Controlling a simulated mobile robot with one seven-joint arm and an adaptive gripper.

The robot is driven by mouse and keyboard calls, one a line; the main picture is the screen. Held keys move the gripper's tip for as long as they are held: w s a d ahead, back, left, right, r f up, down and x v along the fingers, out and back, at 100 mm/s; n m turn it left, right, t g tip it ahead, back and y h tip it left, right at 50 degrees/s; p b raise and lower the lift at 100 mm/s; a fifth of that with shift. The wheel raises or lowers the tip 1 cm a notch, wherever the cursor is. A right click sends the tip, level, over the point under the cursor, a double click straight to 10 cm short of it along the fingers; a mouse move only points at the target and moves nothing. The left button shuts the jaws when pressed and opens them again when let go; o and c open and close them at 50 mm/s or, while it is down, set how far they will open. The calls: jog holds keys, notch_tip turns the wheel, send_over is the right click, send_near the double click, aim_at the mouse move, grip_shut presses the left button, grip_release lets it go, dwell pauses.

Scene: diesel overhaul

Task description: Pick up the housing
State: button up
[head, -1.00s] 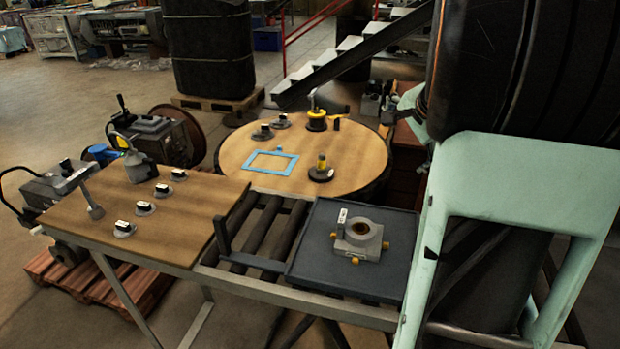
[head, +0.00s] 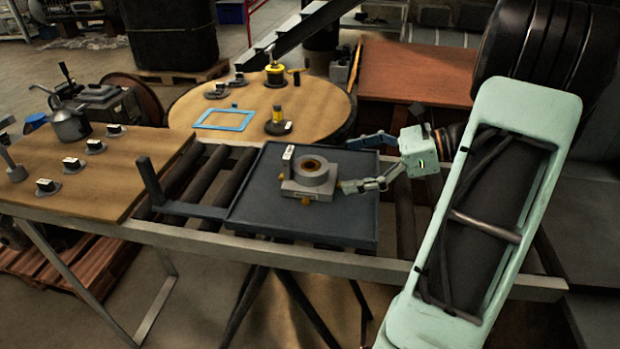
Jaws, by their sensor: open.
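The housing (head: 311,180) is a grey block with a round raised bore, a brown inner ring and brass-coloured fittings at its base. It sits upright on a dark grey tray (head: 255,205) on the roller table, with a small white tag at its back left. My gripper (head: 354,163) is at the right of the housing, its two fingers spread apart and pointing left. The nearer finger is close to the housing's right side; I cannot tell whether it touches. The farther finger is over the tray's back right. Nothing is between the fingers.
A wooden board (head: 105,165) with several small tagged parts and an oil can (head: 70,122) lies at left. A round table (head: 325,105) behind holds a blue frame (head: 225,118) and yellow-black parts. An upright bar (head: 150,178) stands left of the tray.

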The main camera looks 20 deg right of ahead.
aim_at(306, 172)
jog(key=x, duration=0.4)
jog(key=shift+a+f+b, duration=0.1)
jog(key=shift+a+b, duration=0.15)
jog(key=shift+b, duration=0.1)
jog(key=b+x, duration=0.1)
jog(key=x, duration=0.4)
jog(key=shift+a, duration=0.3)
jog(key=c, duration=2)
jog(key=shift+r, duration=0.3)
jog(key=shift+c, duration=0.9)
